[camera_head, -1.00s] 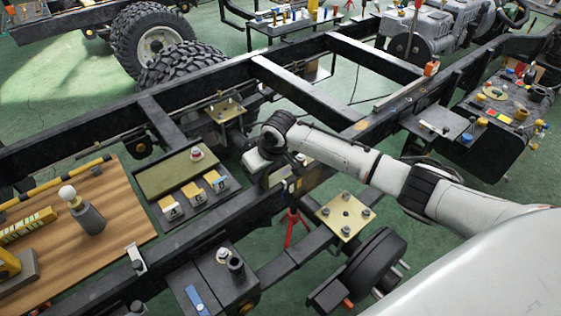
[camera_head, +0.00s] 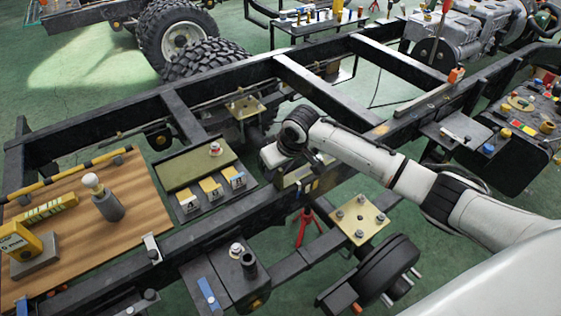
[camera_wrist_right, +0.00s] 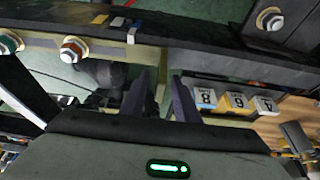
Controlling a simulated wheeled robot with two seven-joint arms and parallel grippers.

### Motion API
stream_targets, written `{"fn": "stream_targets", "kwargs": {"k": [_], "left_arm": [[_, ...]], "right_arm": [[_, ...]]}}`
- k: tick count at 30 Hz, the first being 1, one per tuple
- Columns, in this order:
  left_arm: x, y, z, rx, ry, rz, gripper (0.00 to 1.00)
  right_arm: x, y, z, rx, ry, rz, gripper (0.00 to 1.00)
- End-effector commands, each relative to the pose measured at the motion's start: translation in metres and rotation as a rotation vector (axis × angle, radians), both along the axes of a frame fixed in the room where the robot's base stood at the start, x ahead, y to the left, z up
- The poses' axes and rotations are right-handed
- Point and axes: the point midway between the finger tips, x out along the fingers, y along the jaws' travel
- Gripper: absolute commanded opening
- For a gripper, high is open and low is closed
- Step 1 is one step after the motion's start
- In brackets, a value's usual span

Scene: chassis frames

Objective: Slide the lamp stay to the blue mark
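My right gripper (camera_head: 297,174) hangs over the near chassis rail, right of the numbered cards. In the right wrist view its two dark fingers (camera_wrist_right: 160,92) stand apart, with a thin cream upright plate (camera_wrist_right: 160,88) between them. This plate may be the lamp stay; a gap shows on its right side, and contact on its left cannot be told. A cream bar with bolts (camera_wrist_right: 105,47) runs left of the fingers. Small yellow, white and blue marks lie on the dark rail above; the blue mark (camera_wrist_right: 136,24) is the rightmost. My left gripper is not in view.
A green-topped tray with numbered cards (camera_head: 212,190) sits left of the right gripper. A wooden board (camera_head: 150,222) with tools lies further left. A brass plate with bolts (camera_head: 360,222) and a dark wheel-like drum (camera_head: 375,268) are on the near side. Chassis rails surround the hand.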

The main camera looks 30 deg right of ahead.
Motion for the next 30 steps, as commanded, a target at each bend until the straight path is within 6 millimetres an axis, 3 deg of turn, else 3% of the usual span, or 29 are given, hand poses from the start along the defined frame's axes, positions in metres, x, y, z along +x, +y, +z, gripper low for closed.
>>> {"fn": "stream_targets", "kwargs": {"k": [6, 12, 30], "left_arm": [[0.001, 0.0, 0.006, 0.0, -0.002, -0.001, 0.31], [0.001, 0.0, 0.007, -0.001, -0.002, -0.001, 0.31], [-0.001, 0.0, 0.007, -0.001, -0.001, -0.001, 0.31]], "right_arm": [[-0.017, -0.003, 0.043, 0.0, -0.002, 0.001, 0.28], [-0.027, -0.004, 0.067, 0.0, -0.001, 0.0, 0.28], [-0.03, -0.005, 0.073, 0.0, 0.001, -0.001, 0.28]]}}
